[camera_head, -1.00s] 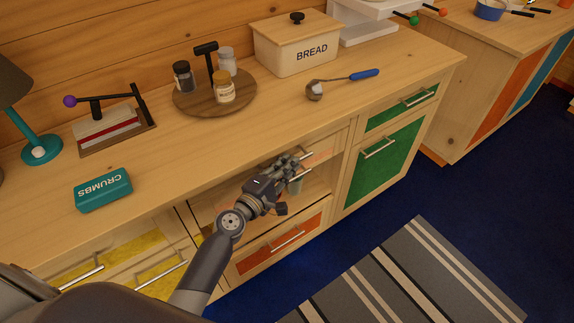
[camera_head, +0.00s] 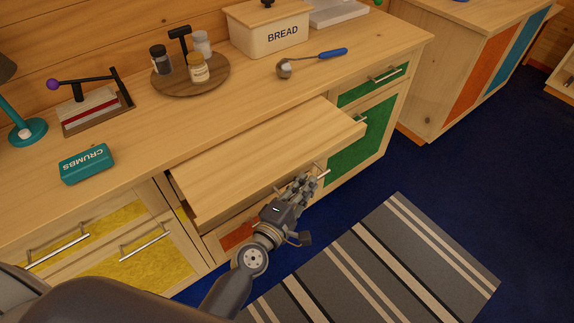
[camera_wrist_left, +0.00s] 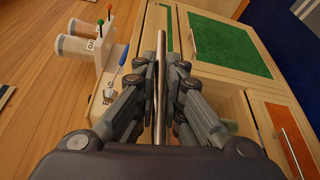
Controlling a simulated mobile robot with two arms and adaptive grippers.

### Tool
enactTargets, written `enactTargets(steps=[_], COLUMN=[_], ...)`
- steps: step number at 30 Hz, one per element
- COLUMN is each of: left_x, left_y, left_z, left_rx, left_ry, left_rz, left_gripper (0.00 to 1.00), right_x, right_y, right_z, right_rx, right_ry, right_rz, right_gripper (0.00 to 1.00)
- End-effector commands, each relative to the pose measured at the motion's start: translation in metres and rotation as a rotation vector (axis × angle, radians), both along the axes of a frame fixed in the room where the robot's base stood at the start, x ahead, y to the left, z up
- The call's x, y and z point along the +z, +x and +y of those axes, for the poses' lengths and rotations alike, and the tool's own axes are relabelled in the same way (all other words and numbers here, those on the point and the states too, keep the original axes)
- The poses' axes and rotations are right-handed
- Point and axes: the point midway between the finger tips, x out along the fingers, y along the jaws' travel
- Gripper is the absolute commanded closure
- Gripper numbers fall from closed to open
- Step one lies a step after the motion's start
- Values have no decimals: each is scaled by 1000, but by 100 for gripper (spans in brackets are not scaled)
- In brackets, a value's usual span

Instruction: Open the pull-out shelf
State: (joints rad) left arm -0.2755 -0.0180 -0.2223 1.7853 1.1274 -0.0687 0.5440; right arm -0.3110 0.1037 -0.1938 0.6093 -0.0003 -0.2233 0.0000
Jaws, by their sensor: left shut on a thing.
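The pull-out shelf (camera_head: 265,155) is a plain wooden board that sticks out from the cabinet front, just below the counter top. Its metal bar handle (camera_head: 322,172) is at its front edge, and it also shows in the left wrist view (camera_wrist_left: 161,50). My left gripper (camera_head: 305,182) is at the front of the shelf, shut on the bar handle. In the left wrist view my left gripper (camera_wrist_left: 165,80) has its fingers on both sides of the bar. My right gripper is not in view.
On the counter (camera_head: 120,205) stand a bread box (camera_head: 268,32), a round spice tray (camera_head: 190,83), a ladle (camera_head: 310,62) and a crumbs tin (camera_head: 87,164). Green doors (camera_head: 350,150) and yellow drawers (camera_head: 150,255) flank the shelf. A striped rug (camera_head: 385,260) lies on open blue floor.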

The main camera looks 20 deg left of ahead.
Motion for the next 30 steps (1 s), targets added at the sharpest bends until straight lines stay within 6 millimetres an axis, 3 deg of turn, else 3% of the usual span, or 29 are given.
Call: enactTargets(steps=[1,6,12,21,30], left_x=[-1,-1,-1,-1,-1], left_y=[-12,-40,-61,-71,-72], left_z=[-14,-50,-77,-91,-92], left_rx=[-2,-1,-1,1,1], left_ry=[-5,-3,-1,0,0], left_rz=[5,5,2,1,0], left_gripper=[100,100,100,100,100], right_x=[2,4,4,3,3], right_y=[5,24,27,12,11], right_z=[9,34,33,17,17], right_rx=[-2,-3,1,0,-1], right_ry=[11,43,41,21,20], right_rz=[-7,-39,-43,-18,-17], right_gripper=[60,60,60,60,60])
